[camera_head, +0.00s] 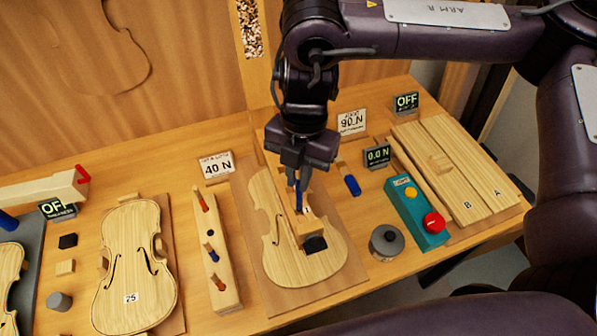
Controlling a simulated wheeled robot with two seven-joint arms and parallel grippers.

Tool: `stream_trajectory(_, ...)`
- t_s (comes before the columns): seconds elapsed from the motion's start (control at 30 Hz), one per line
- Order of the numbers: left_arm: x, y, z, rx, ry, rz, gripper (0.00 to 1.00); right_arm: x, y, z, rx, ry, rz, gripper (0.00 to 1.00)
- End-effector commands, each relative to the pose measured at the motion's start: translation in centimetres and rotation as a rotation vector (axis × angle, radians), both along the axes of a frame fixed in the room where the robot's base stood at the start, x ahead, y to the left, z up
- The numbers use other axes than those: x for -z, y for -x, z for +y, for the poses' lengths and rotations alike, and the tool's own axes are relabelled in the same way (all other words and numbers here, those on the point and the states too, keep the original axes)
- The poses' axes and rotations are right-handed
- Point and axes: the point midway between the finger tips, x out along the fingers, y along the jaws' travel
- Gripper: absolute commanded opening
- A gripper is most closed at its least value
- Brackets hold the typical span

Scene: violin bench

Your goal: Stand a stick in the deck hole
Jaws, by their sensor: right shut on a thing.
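My right gripper (298,182) comes down from above over the middle violin plate (277,263). It is shut on a slim blue stick (299,200), mostly hidden by the fingers. The stick is roughly upright, its lower end at or just above a small wooden block (308,224) on that plate. I cannot tell whether it touches the block, and no hole shows there. A black piece (315,244) is at the block's front. A long wooden holder (215,255) to the left carries several coloured sticks. My left gripper is not in view.
A short blue-ended piece (352,185) lies right of the plate. A grey round knob (387,242) and a teal control box (418,212) with red and yellow buttons stand further right. Boards (452,170) lie beyond. Another violin plate (133,270) lies left, near small blocks.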

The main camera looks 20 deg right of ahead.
Motion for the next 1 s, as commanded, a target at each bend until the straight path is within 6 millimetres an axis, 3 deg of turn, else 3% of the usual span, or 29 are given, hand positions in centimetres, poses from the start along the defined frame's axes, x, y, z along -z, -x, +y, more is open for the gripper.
stream_trajectory(1.0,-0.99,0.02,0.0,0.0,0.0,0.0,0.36,-0.05,0.01,-0.01,0.0,0.0,0.0,0.0)
